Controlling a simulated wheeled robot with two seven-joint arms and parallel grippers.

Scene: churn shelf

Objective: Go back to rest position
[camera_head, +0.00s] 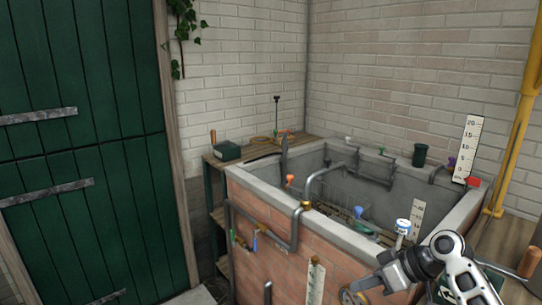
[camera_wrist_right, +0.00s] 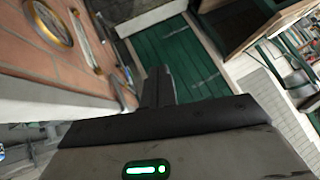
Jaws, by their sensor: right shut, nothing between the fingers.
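My right gripper (camera_head: 362,285) is at the lower right of the head view, in front of the brick side of the tank (camera_head: 270,262). My white and dark right arm comes in from the lower right corner. In the right wrist view the two dark fingers (camera_wrist_right: 157,88) are together and hold nothing. A round gauge (camera_wrist_right: 48,22) on the brick side shows there at the upper left, apart from the fingers. My left gripper is in neither view.
Pipes and small valves line the tank's rim and front. A white scale (camera_head: 316,280) is on its front. A wooden shelf (camera_head: 222,160) with a dark box (camera_head: 227,151) stands left of it. A green door (camera_head: 75,150) is at the left; a yellow pipe (camera_head: 515,130) is at the right.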

